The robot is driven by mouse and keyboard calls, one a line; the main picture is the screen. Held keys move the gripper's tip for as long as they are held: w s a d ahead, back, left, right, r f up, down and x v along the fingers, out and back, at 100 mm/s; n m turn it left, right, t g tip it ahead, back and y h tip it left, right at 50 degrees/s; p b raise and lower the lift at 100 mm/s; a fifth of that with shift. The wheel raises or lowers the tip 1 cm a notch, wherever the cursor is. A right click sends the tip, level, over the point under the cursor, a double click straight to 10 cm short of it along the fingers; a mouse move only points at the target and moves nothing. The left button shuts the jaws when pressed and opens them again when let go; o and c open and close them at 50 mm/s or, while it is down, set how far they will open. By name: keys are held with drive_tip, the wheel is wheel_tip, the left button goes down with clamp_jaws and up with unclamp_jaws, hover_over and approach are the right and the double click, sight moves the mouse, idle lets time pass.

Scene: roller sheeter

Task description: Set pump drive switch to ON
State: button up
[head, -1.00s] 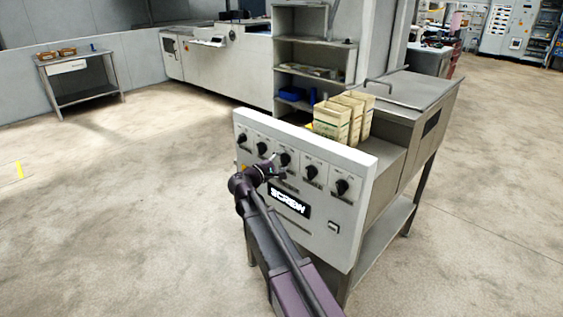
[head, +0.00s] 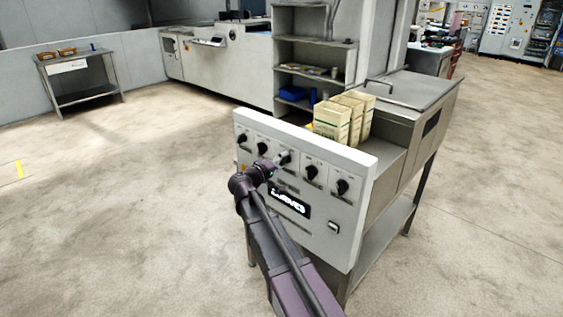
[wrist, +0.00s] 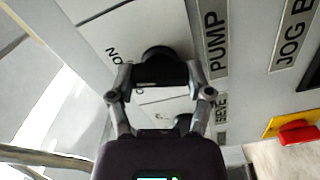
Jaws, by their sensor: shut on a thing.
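The pump drive switch is a black rotary knob (wrist: 165,56) beside a "PUMP" label (wrist: 215,45) in the wrist view. An "ON" mark (wrist: 118,55) is printed on the plate left of it. My gripper (wrist: 160,80) has its two fingers on either side of the knob and is shut on it. The fingers hide part of the knob, so its exact pointing is hard to read. In the head view, my gripper (head: 282,160) is at the middle knob of the row on the white control panel (head: 362,190).
Other black knobs (head: 312,172) sit close on both sides. The wrist view shows a "JOG" label (wrist: 293,35) and a red button (wrist: 298,133) on yellow. Cartons (head: 333,120) stand behind the panel. Floor at left is clear.

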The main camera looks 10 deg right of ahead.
drive_tip(key=shift+m, duration=0.6)
drive_tip(key=o, duration=1.1)
drive_tip(key=shift+d, duration=0.1)
drive_tip(key=shift+o, duration=0.2)
drive_tip(key=v, duration=1.2)
